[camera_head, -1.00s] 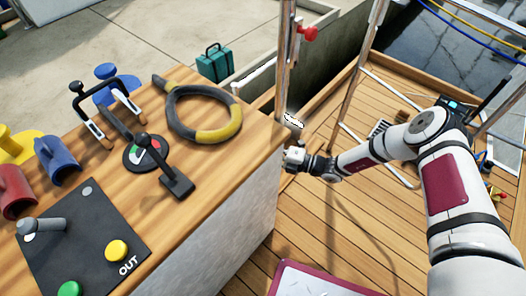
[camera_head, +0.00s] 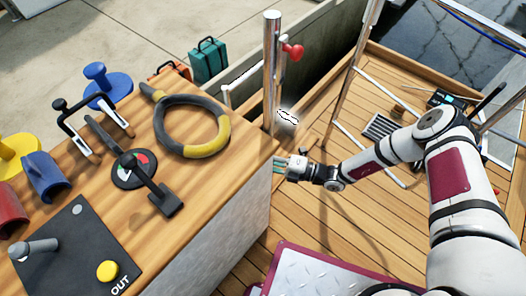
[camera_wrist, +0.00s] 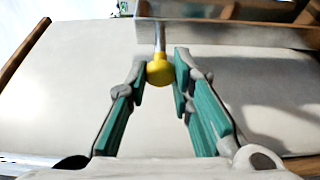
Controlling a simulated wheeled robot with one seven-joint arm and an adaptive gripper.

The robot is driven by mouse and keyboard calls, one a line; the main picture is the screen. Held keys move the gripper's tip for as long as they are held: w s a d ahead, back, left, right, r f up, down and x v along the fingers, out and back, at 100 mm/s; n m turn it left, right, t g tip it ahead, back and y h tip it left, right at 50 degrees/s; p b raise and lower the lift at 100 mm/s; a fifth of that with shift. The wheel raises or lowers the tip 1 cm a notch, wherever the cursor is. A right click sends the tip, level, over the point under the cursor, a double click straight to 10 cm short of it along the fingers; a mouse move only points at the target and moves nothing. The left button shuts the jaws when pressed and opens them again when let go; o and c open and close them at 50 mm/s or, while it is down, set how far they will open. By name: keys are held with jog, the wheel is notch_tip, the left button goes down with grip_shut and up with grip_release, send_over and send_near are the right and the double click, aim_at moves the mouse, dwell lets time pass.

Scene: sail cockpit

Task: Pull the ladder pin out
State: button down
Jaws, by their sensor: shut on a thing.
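The ladder pin (camera_wrist: 160,68) shows in the wrist view as a yellow ball knob on a thin metal shaft. The shaft runs up to a grey metal bar (camera_wrist: 230,34); whether it enters the bar is unclear. My gripper (camera_wrist: 160,76) is shut on the yellow knob, with a teal-padded finger on each side. In the head view my gripper (camera_head: 279,165) is beside the right edge of the wooden counter, low by the metal post. The yellow knob cannot be made out in that view.
The wooden counter (camera_head: 225,190) carries a yellow-and-black ring (camera_head: 200,152), levers and a button panel (camera_head: 75,250). A metal post (camera_head: 272,75) stands at its far corner, near a red knob (camera_head: 294,51). Open deck planks (camera_head: 300,215) lie right of the counter.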

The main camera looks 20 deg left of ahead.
jog(key=shift+s+d+f, duration=0.1)
jog(key=shift+d+f, duration=0.05)
jog(key=shift+d, duration=0.05)
jog(key=c, duration=1.4)
grip_release()
jog(key=d, duration=1.2)
jog(key=shift+w, duration=0.4)
